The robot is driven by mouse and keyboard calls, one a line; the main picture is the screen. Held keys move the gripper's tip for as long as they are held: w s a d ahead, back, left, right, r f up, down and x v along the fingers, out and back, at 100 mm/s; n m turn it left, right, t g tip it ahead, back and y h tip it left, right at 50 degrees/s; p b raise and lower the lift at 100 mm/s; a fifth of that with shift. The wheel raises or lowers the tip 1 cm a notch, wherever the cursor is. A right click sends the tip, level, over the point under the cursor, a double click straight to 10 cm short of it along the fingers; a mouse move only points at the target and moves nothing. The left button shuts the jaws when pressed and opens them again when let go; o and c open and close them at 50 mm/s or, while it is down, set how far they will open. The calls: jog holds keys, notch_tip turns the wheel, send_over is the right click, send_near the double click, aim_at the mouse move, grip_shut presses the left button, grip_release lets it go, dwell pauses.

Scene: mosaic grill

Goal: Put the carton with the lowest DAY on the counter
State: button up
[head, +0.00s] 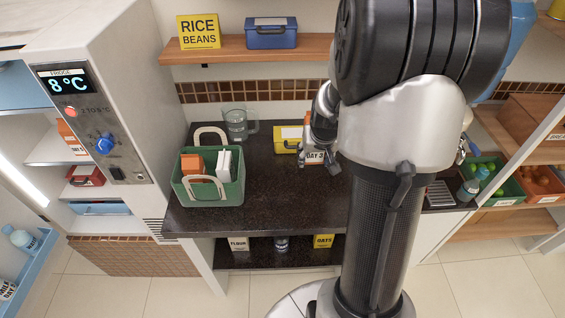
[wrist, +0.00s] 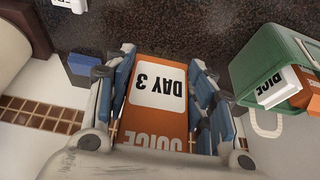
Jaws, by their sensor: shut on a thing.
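My gripper (head: 318,140) is shut on an orange and white juice carton (head: 314,157) over the dark counter (head: 275,195). In the wrist view the carton (wrist: 160,95) sits between the two fingers (wrist: 162,68), its label reading DAY 3 upside down. Whether its base touches the counter I cannot tell. Another orange carton (head: 69,137) stands on a fridge shelf, its day hard to read. A milk bottle (head: 8,289) marked DAY lies at the lower left in the open door, its number unclear.
A green basket (head: 226,190) with an orange carton and white boxes stands at the counter's left. A glass jug (head: 237,125) and a yellow box (head: 286,139) stand behind. The counter's front middle is clear.

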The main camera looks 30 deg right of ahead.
jog(key=b, duration=0.9)
send_over(310, 199)
jog(key=s, duration=0.1)
jog(key=f, duration=1.5)
jog(key=shift+s+a+f, duration=0.15)
jog(key=shift+a, duration=0.25)
jog(key=shift+f+b, duration=1.95)
jog(key=shift+f, duration=0.3)
jog(key=shift+f, duration=0.25)
jog(key=o, duration=1.5)
jog(key=shift+o, duration=0.2)
jog(key=shift+r, duration=0.1)
